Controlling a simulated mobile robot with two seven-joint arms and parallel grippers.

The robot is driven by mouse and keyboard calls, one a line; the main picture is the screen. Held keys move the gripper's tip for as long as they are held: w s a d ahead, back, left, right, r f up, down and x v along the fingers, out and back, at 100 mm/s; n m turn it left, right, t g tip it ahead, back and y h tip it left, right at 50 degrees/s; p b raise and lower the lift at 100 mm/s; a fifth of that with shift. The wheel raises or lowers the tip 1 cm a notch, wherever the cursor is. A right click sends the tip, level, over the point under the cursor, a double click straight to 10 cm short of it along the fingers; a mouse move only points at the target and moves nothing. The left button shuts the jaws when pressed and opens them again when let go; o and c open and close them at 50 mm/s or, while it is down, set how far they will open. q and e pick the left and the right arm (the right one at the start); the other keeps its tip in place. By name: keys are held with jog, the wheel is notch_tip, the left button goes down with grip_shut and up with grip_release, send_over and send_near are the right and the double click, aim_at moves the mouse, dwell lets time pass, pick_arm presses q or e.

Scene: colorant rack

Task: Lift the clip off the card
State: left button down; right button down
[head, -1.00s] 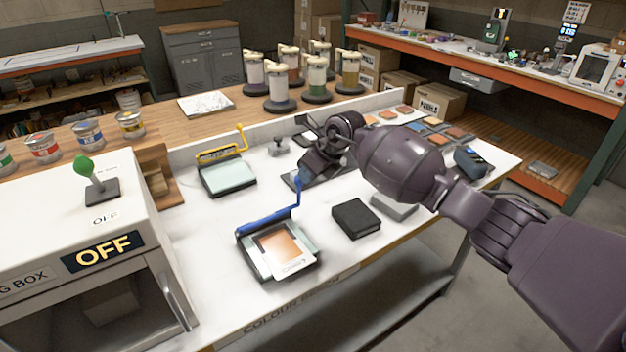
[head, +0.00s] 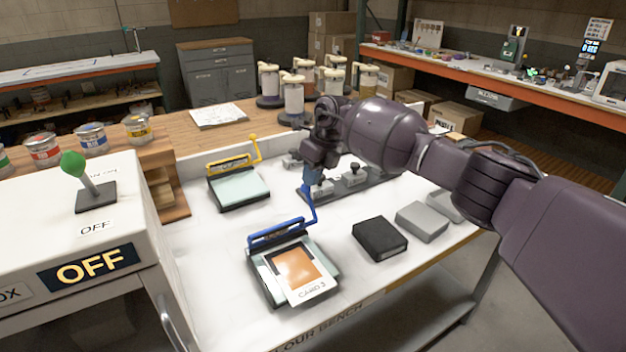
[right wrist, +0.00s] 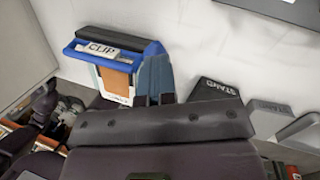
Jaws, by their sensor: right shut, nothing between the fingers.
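A blue clip (head: 278,237) with a tall bent handle (head: 309,207) lies across the back edge of a card (head: 312,290) with an orange patch, marked CARD 3. The card rests on a dark-edged pad on the white bench. In the right wrist view the clip (right wrist: 98,50) is labelled CLIP, with the card (right wrist: 116,82) below it. My right gripper (head: 313,178) is shut and empty, pointing down by the top of the handle. I cannot tell whether its fingers (right wrist: 155,75) touch the handle. My left gripper is not in view.
A second pad with a yellow clip (head: 233,166) lies behind, to the left. A black block (head: 380,238) and a grey block (head: 421,222) sit to the right. A white box with a green lever (head: 85,180) and an OFF sign stands at left.

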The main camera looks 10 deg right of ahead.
jog(key=shift+w+a+f+b, duration=0.15)
jog(key=shift+w+f+b, duration=0.15)
jog(key=shift+w+f, duration=0.05)
jog(key=shift+r, duration=0.15)
dwell(0.3)
jog(key=w+v, duration=0.2)
jog(key=v, duration=1)
jog(key=shift+r, duration=0.4)
